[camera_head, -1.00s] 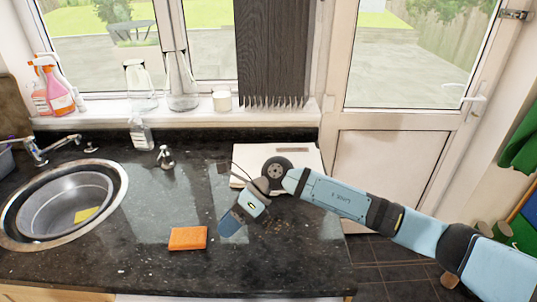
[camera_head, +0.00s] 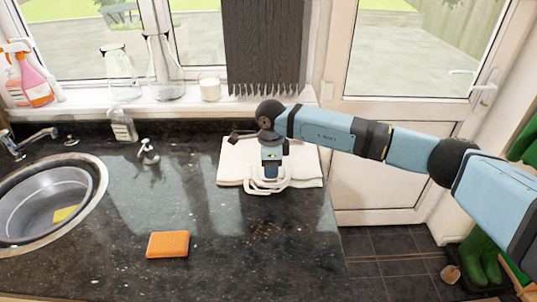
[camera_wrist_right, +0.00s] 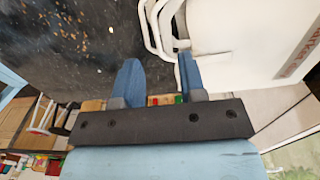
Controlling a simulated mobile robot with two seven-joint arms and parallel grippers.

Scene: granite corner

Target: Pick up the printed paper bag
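The paper bag (camera_head: 304,170) lies flat on the dark counter, white, with pale looped handles (camera_head: 268,187) at its front edge. In the right wrist view the bag (camera_wrist_right: 245,30) fills the upper right, with some reddish print at its right edge. My right gripper (camera_head: 271,174) points down over the front of the bag at the handles. In the right wrist view its two blue fingers (camera_wrist_right: 158,62) stand apart, with the white handles (camera_wrist_right: 152,28) reaching toward the gap and the right finger. I cannot tell whether they touch. My left gripper is not in view.
An orange sponge (camera_head: 168,244) lies on the counter in front. A round sink (camera_head: 45,200) is at the left and a soap pump (camera_head: 148,152) stands behind. Bottles and a candle (camera_head: 209,88) line the sill. The counter's right edge drops to a tiled floor (camera_head: 388,245).

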